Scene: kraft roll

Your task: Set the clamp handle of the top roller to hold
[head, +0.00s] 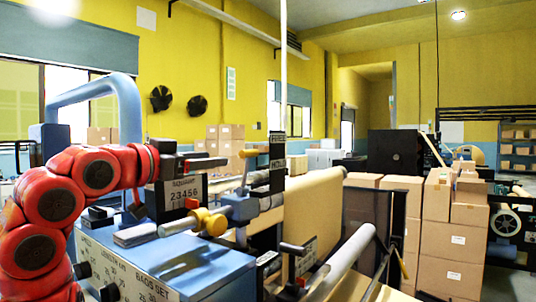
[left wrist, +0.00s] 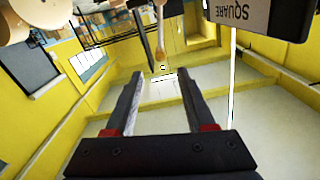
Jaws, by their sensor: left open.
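The plate lettered FREE above and HOLD below (head: 277,150) stands upright at the machine's top roller. A tan rod with a rounded end (left wrist: 160,48) shows beyond the fingertips.
A blue cabinet (head: 205,270) with dials stands below my left arm. A yellow knob (head: 210,222) and a SQUARE sign (head: 182,192) are close to the gripper. Stacked cartons (head: 455,240) stand at right.

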